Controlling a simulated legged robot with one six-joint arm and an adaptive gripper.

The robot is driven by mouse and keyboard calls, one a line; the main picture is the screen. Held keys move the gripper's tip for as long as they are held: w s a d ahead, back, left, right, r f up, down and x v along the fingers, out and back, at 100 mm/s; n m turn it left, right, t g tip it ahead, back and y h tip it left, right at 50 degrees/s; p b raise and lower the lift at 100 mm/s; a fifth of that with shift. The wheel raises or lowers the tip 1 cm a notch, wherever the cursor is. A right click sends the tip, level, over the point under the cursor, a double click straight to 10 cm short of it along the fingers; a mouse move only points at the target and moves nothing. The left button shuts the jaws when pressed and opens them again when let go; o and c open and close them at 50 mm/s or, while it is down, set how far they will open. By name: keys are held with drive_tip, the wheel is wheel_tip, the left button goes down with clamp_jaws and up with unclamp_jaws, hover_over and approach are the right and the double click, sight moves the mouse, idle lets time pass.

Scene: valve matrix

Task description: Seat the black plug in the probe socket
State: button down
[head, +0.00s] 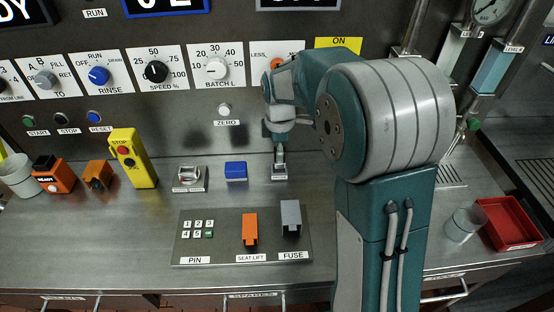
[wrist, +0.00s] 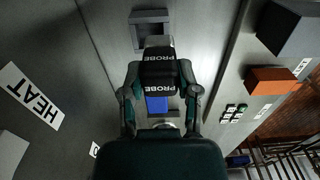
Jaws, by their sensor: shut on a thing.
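My gripper (wrist: 160,76) is shut on the black plug (wrist: 157,66), which carries white PROBE lettering, with one finger on each side of it. A grey square socket (wrist: 150,28) with a dark opening shows just beyond the plug in the wrist view; I take it to be the probe socket. The plug overlaps its near edge in that view, and I cannot tell whether they touch. In the head view my gripper (head: 279,135) points down over the counter, right of the blue block (head: 235,170). The socket (head: 280,174) shows below it there, and the plug is hard to make out.
In front lie a keypad panel (head: 200,250) with an orange SEAT LIFT cover (head: 250,229) and a grey FUSE cover (head: 291,216). A clear cup (head: 463,224) and red tray (head: 508,223) are at right.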

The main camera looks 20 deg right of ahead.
drive_tip(key=shift+w+d+f, duration=0.1)
drive_tip(key=shift+w+f, duration=0.4)
drive_tip(key=shift+f, duration=1.85)
drive_tip(key=shift+c, duration=1.7)
unclamp_jaws()
drive_tip(key=shift+w, duration=0.1)
drive_tip(key=shift+r, duration=0.1)
